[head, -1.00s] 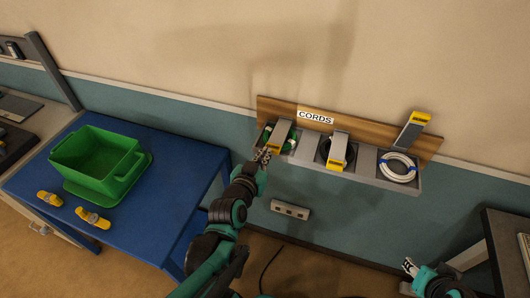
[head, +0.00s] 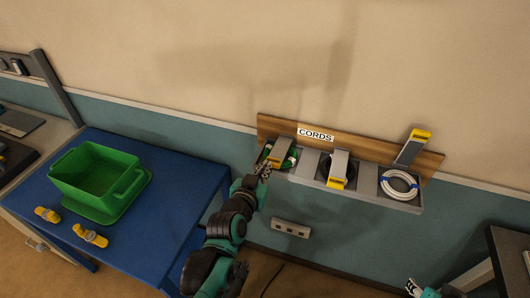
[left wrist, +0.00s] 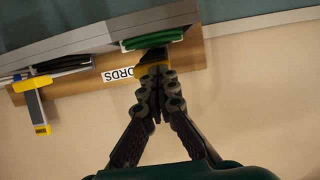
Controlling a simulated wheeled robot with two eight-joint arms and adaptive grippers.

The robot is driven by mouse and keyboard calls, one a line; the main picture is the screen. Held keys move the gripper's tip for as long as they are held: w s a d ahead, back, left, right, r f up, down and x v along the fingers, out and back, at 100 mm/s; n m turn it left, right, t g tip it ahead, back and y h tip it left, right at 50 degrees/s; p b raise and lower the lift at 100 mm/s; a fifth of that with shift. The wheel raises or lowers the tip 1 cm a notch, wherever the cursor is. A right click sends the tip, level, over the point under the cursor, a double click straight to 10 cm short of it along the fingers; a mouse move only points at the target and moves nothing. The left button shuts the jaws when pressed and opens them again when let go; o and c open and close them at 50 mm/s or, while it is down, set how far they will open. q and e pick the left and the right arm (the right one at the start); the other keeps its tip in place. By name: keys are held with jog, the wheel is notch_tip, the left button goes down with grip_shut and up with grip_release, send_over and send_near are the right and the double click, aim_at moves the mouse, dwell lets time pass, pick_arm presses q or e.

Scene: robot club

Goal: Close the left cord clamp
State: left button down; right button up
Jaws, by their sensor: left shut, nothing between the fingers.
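The left cord clamp (head: 283,149) is a grey flap with a yellow tip on the wall rack under the "CORDS" sign. It hangs down over a green cord (head: 291,158); whether it is fully closed I cannot tell. My left gripper (head: 264,170) is shut and empty at the clamp's yellow tip.
The middle clamp (head: 339,162) hangs down over a black cord. The right clamp (head: 409,152) stands raised above a white cord (head: 398,184). A power strip (head: 291,228) is on the wall below. A blue table (head: 180,172) with a green bin (head: 92,181) stands left.

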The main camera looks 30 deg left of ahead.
pick_arm(q)
notch_tip(320, 180, up, 8)
jog(key=shift+s, duration=0.15)
dwell(0.3)
jog(key=s+d+f+m+g+h, duration=0.2)
jog(key=s+d+f+g, duration=0.5)
jog(key=d+f, duration=0.5)
jog(key=shift+s+f+m+h, duration=0.4)
jog(key=shift+f+h, duration=0.1)
jog(key=shift+h, duration=0.2)
